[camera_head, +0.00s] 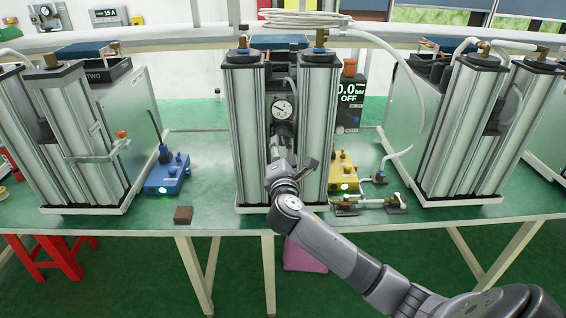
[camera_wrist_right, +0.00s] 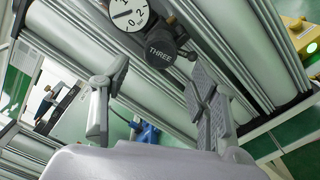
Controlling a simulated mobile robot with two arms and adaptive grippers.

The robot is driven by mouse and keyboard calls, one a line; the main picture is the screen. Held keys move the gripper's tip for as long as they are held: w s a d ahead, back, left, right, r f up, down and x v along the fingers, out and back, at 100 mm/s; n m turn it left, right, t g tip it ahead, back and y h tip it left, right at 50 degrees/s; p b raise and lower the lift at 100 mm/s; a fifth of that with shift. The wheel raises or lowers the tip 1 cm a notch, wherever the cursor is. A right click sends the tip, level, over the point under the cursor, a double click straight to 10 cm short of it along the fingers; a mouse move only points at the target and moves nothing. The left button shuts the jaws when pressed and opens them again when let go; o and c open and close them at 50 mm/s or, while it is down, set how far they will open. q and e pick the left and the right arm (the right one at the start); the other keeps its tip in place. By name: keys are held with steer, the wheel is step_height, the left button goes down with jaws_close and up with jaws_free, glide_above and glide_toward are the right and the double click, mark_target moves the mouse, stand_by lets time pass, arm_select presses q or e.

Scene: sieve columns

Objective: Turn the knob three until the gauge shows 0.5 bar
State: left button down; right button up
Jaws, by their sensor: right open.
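The dark knob marked THREE (camera_wrist_right: 162,46) sits beside the round white gauge (camera_wrist_right: 128,12) in the wrist view, where the gauge is cut by the top edge. In the head view the gauge (camera_head: 282,108) sits between the two middle columns; its needle is too small to read there. My right gripper (camera_head: 291,158) is in front of these columns, below the gauge. In the wrist view my right gripper (camera_wrist_right: 150,88) has its fingers spread wide with nothing between them, and the knob is beyond the fingertips, apart from them. My left gripper is not in view.
A dark display (camera_head: 350,100) behind the middle columns reads 0.0 bar, OFF. A blue box (camera_head: 167,175) and a yellow box (camera_head: 343,172) flank the columns. A brown block (camera_head: 183,214) lies near the front edge of the green table (camera_head: 215,213). Pale hoses run at right.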

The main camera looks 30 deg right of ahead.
steer(key=v, duration=0.5)
steer(key=shift+w, duration=0.1)
stand_by(0.3)
steer(key=s+a+f+m+g+y+b, duration=0.1)
steer(key=s+f+m+g+y, duration=0.15)
steer(key=f, duration=1.45)
steer(key=s+a+f+m+g+y, duration=0.1)
steer(key=s+f+g+y, duration=0.15)
steer(key=f, duration=1.55)
steer(key=s+a+f+m+g+y+b, duration=0.1)
steer(key=s+a+f+m+g, duration=0.1)
steer(key=s+f, duration=0.7)
steer(key=s+a+f+m+g+y, duration=0.1)
steer(key=s+f+m+g, duration=0.15)
steer(key=s+f, duration=0.6)
steer(key=s+a+f+m+g, duration=0.1)
steer(key=s+a+f+m, duration=0.1)
steer(key=s+f, duration=0.3)
steer(key=s+a+f+m+g+y+b, duration=0.1)
steer(key=s+f, duration=0.4)
steer(key=s, duration=0.9)
steer(key=s+a+f+m+g+y, duration=0.1)
steer(key=s+a+f+m+g, duration=0.2)
steer(key=s+f, duration=0.3)
steer(key=s+a+m, duration=0.1)
steer(key=s, duration=0.2)
steer(key=shift+s+a, duration=0.3)
steer(key=shift+a, duration=0.05)
